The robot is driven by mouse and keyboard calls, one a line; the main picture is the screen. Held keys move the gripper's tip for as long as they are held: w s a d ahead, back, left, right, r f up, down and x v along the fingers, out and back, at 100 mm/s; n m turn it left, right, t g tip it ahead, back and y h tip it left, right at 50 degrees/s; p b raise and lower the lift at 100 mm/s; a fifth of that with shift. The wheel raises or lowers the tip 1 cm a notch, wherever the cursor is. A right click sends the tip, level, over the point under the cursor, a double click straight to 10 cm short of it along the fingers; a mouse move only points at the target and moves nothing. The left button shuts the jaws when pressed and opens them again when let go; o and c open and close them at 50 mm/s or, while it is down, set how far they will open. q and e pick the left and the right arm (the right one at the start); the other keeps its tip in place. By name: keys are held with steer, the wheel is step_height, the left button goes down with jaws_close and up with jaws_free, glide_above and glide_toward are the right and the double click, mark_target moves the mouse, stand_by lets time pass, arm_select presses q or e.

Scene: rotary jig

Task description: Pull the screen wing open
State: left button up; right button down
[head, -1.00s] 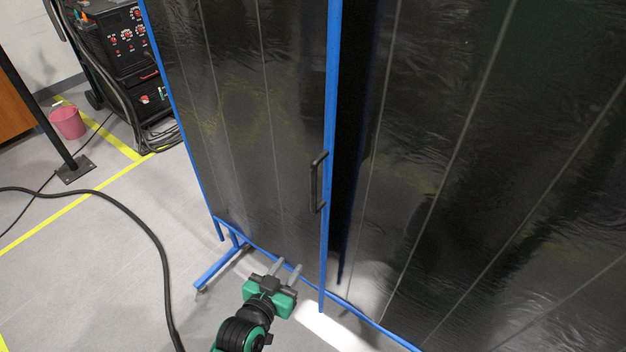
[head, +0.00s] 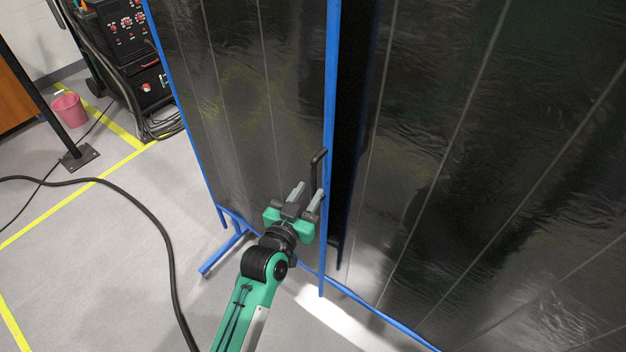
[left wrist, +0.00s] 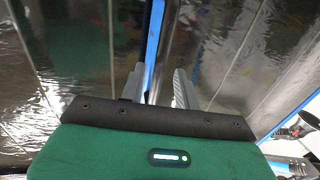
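The screen wing (head: 240,100) is a dark, glossy panel in a blue tube frame (head: 331,90), left of centre in the head view. Its black handle (head: 317,168) stands upright on the frame's right edge. My left gripper (head: 308,192) is open at the handle's lower end, its fingers pointing up toward it and covering part of it. In the left wrist view the two grey fingers (left wrist: 158,88) stand apart, with the blue frame (left wrist: 153,45) showing between them. I cannot tell whether the handle is between the fingers. My right gripper is not in view.
Another dark panel (head: 500,160) fills the right side, beyond a narrow dark gap. A blue foot (head: 222,255) on a caster juts out below the wing. A black cable (head: 140,215) crosses the floor at left. A pink bucket (head: 68,110) and a black machine (head: 130,50) stand farther back.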

mark_target(312, 189)
arm_select(q)
steer(key=shift+p+x, duration=0.3)
steer(key=shift+x, duration=1.35)
jaws_close()
